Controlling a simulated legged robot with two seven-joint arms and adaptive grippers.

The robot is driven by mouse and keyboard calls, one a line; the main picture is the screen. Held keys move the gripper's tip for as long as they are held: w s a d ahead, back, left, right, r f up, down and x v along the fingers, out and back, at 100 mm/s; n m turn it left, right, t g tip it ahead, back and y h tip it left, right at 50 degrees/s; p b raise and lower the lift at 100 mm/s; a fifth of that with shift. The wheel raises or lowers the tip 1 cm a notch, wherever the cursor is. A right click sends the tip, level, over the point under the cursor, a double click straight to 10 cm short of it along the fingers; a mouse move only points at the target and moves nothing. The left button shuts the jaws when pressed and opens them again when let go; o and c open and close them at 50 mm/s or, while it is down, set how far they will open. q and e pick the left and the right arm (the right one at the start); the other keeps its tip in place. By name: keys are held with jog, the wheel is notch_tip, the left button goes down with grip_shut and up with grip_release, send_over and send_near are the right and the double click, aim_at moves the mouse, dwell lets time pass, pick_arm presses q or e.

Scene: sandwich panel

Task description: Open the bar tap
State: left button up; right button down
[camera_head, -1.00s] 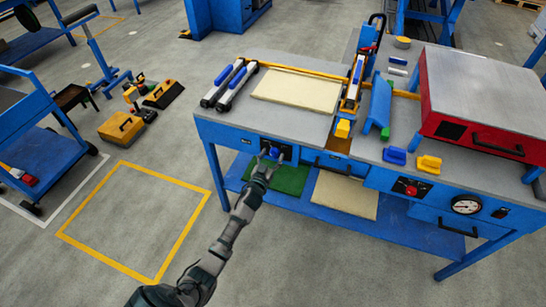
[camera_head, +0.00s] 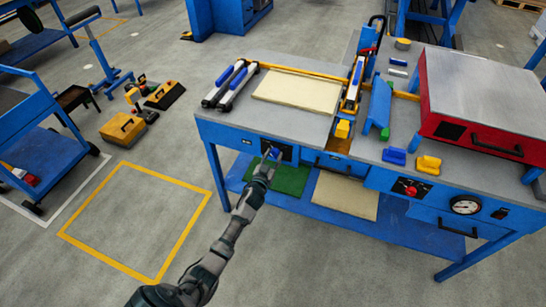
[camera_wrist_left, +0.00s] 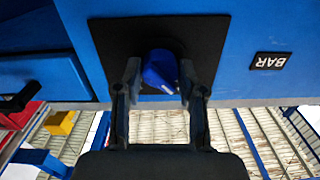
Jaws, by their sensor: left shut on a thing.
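The bar tap is a blue knob (camera_head: 276,153) on a black square plate on the front of the blue workbench. In the left wrist view the knob (camera_wrist_left: 160,70) sits between the two fingers, slightly slanted, in front of the black plate (camera_wrist_left: 110,38). My left gripper (camera_head: 267,160) reaches the panel from below left and is shut on the knob. The same gripper shows in the wrist view (camera_wrist_left: 160,92). Its fingers hide part of the knob in the head view. My right gripper is out of view.
The bench top (camera_head: 290,118) carries a cream panel (camera_head: 297,91) and two rollers. A drawer (camera_head: 335,161) lies right of the tap, and a red-knobbed panel (camera_head: 408,189) and gauge (camera_head: 466,205) further right. A lower shelf (camera_head: 300,207) runs beneath.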

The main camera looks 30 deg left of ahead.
pick_arm(q)
jog(key=m, duration=0.6)
jog(key=shift+f+m, duration=0.1)
jog(key=shift+m, duration=0.3)
jog(key=m, duration=0.5)
jog(key=shift+p, duration=0.3)
jog(key=shift+f+m, duration=0.1)
jog(key=shift+m, duration=2.6)
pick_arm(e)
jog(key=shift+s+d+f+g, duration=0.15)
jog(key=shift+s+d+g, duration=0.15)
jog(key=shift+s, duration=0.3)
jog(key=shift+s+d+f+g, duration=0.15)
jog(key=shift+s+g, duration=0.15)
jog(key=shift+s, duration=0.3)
pick_arm(q)
jog(key=o, duration=0.9)
jog(key=shift+o, duration=1.2)
jog(key=shift+w, duration=0.1)
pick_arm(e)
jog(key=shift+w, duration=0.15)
